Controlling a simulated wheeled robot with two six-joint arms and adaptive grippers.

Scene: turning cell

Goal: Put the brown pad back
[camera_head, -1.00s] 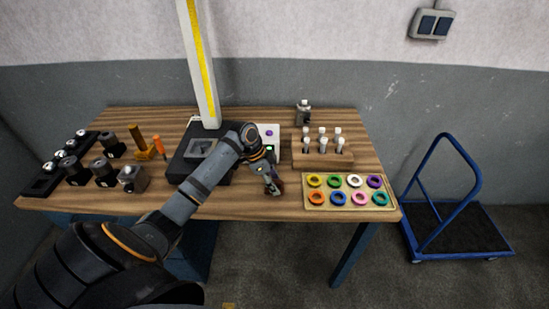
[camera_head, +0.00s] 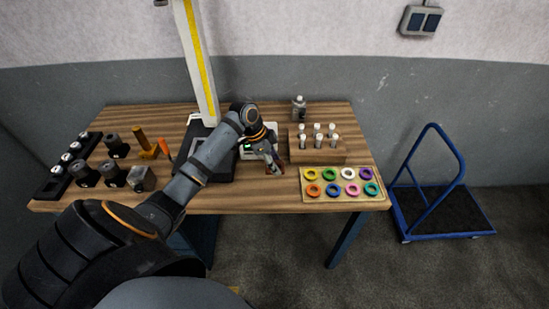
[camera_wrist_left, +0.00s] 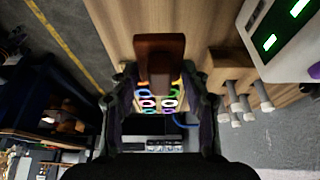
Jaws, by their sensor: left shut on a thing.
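My left gripper (camera_head: 274,166) hangs over the table, left of the ring tray and in front of the white device. In the left wrist view it is shut on the brown pad (camera_wrist_left: 160,52), a dark reddish-brown piece between the fingertips. In the head view the fingers and arm mostly hide the pad. The wooden tray (camera_head: 304,198) at the front right bears several coloured rings in two rows; no brown piece can be made out in it. My right gripper is out of view.
A wooden block (camera_head: 297,155) with several white-topped pegs stands behind the tray. A white device (camera_wrist_left: 283,35) with green displays is close to the gripper. A black-based stand with a yellow-striped post (camera_head: 203,80) rises at centre. Dark cylinders (camera_head: 112,175) stand at left.

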